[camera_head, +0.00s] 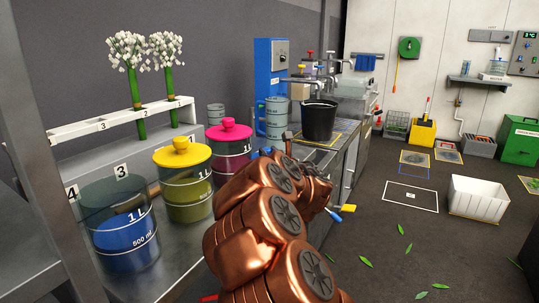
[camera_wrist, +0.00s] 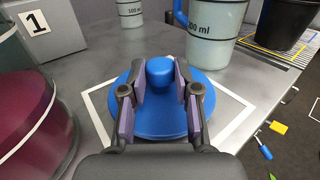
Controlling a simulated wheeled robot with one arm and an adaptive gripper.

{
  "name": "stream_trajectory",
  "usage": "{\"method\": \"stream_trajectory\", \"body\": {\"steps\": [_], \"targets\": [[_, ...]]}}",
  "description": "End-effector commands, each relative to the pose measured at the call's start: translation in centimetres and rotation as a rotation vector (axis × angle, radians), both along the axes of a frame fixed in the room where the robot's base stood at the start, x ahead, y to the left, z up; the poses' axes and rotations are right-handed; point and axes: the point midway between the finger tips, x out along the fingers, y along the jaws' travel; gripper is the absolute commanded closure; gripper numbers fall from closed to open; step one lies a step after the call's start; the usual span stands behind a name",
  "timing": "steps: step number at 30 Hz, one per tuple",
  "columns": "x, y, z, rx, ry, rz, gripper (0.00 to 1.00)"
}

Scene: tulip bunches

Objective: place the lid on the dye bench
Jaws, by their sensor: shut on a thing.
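The blue lid (camera_wrist: 155,122) is a round disc with a blue knob. In the wrist view my gripper (camera_wrist: 159,75) has its two fingers, with purple pads, on either side of the knob, shut on it. The lid lies over a white square outline (camera_wrist: 235,128) on the grey metal dye bench (camera_wrist: 75,75). I cannot tell whether the lid touches the bench top or hovers just above it. In the head view my copper arm hides most of the lid and gripper. An open jar of blue dye (camera_head: 124,243) stands on the bench at the left.
A yellow-lidded jar (camera_head: 184,182) and a pink-lidded jar (camera_head: 229,150) stand along the bench. The pink one's dark red body (camera_wrist: 35,125) is close left of the lid. A pale measuring container (camera_wrist: 212,32) and a black bucket (camera_head: 318,121) stand beyond.

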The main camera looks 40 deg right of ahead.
Motion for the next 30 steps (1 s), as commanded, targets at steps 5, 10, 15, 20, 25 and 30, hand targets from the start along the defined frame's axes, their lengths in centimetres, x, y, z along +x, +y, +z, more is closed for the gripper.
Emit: {"method": "stream_trajectory", "body": {"steps": [5,10,15,20,25,30], "targets": [[0.0,0.0,-0.3,0.000,0.001,0.000,1.00],[0.0,0.0,-0.4,0.002,0.003,0.000,0.55],[0.0,0.0,-0.5,0.003,0.004,0.001,0.44],[0.0,0.0,-0.6,0.003,0.006,0.000,0.44],[0.0,0.0,-0.3,0.005,0.007,0.000,0.44],[0.0,0.0,1.0,0.006,0.005,0.000,0.44]]}}
